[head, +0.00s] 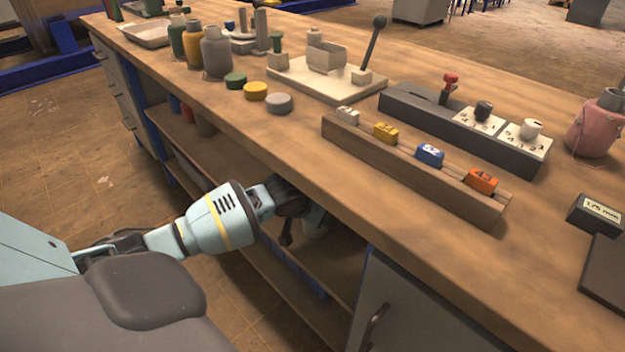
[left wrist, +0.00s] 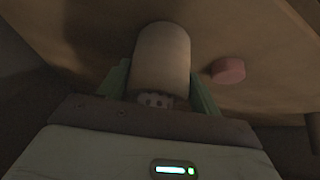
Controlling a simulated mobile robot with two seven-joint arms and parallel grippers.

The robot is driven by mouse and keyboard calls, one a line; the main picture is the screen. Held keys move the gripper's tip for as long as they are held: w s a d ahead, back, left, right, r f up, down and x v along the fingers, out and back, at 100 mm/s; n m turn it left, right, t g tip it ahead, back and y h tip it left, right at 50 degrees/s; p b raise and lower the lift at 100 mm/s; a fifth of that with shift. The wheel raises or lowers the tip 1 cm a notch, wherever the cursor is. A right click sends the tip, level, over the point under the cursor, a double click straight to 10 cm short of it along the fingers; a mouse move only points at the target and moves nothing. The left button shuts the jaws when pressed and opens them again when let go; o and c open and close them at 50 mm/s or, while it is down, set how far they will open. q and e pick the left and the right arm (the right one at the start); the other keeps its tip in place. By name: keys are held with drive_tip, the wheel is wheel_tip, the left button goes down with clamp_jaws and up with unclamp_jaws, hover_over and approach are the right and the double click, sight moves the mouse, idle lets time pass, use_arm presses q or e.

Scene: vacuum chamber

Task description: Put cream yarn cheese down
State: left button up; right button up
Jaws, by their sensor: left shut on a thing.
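The cream yarn cheese (left wrist: 160,58) is a pale, upright-looking cylinder between the two green fingers of my left gripper (left wrist: 160,85) in the left wrist view. The fingers are shut on its sides. In the head view my left gripper (head: 292,208) reaches under the workbench top, in the open shelf space, and is largely shaded. A pale bit of the cheese (head: 314,229) shows beside it, the rest hidden by the gripper and bench edge. I cannot tell whether the cheese touches the shelf. My right gripper is not in view.
A small pink round thing (left wrist: 228,71) lies right of the cheese in the left wrist view. The lower shelf (head: 262,262) runs under the wooden bench top (head: 300,145). A grey cupboard door (head: 410,315) stands to the right. Bottles and a numbered block rack (head: 420,178) are on top.

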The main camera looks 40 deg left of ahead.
use_arm(q)
drive_tip(key=o, duration=1.2)
drive_tip(key=shift+c, duration=0.2)
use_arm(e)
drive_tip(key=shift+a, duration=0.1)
use_arm(q)
drive_tip(key=shift+r, duration=0.1)
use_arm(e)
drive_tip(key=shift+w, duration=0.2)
use_arm(q)
drive_tip(key=shift+s+r, duration=0.15)
drive_tip(key=shift+r, duration=0.15)
drive_tip(key=shift+s+r+p, duration=0.25)
drive_tip(key=shift+r+p, duration=0.2)
drive_tip(key=shift+p, duration=0.05)
drive_tip(key=shift+s+d+f+p, duration=0.1)
drive_tip(key=shift+s+d+p, duration=0.3)
drive_tip(key=shift+s, duration=1.55)
drive_tip(key=shift+s+d+f+p, duration=0.1)
drive_tip(key=shift+s+p, duration=0.45)
drive_tip(key=shift+s, duration=1.45)
drive_tip(key=shift+s+d+p, duration=0.2)
drive_tip(key=shift+s+p, duration=0.3)
drive_tip(key=shift+s, duration=1.45)
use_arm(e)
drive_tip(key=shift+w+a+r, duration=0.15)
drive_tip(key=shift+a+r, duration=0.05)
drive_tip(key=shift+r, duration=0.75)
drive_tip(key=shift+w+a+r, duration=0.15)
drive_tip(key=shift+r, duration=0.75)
